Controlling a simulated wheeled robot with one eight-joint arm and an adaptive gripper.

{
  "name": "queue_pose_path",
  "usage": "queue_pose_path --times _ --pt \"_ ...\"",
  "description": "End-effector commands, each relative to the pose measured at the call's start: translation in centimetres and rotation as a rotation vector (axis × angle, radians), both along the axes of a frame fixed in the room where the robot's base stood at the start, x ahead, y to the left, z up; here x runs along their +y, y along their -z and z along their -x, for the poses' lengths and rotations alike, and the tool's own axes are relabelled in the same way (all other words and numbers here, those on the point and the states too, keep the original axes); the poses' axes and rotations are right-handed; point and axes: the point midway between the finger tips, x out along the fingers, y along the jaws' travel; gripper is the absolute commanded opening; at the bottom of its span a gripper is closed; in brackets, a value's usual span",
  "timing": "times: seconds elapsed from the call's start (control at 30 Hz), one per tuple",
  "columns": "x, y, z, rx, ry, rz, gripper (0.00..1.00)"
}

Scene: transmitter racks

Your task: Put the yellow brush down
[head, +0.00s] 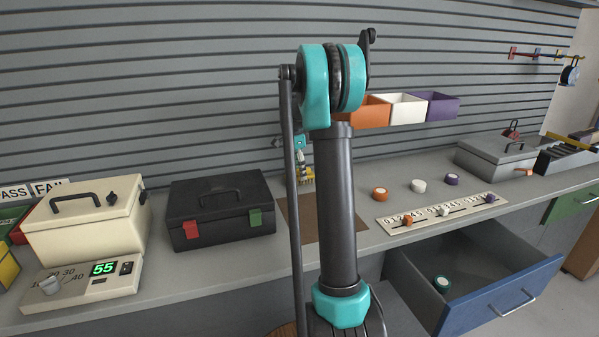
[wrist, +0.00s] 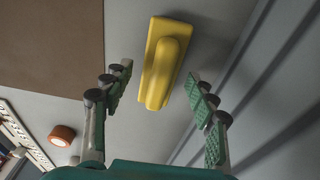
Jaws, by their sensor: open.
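The yellow brush (wrist: 165,62) appears to lie on the grey bench top, beside the brown mat (wrist: 50,40) and near the slatted wall. My gripper (wrist: 160,78) is open, with one green-padded finger on each side of the brush. Gaps show between both fingers and the brush, so neither appears to touch it. In the head view, my arm hides most of the gripper, and only a bit of the yellow brush (head: 306,173) shows left of the arm. The brown mat (head: 334,226) also shows there.
A black toolbox (head: 222,212) stands left of the mat. To the right are orange (head: 380,194), white (head: 418,186) and purple (head: 452,179) knobs and a slider strip (head: 440,212). The blue drawer (head: 492,296) stands open below. Coloured bins (head: 408,109) hang on the wall.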

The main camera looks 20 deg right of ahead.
Motion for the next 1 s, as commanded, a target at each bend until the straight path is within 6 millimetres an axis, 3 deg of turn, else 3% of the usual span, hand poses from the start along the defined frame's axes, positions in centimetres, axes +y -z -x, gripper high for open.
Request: queue_pose_path --times 0.4,0.6,1.0 --pt "1.0 -7.7 0.0 0.000 -0.002 0.000 0.58" --pt "1.3 -10.6 0.0 0.000 -0.001 0.000 0.58" --pt "1.4 -11.6 0.0 0.000 0.000 0.000 0.58"
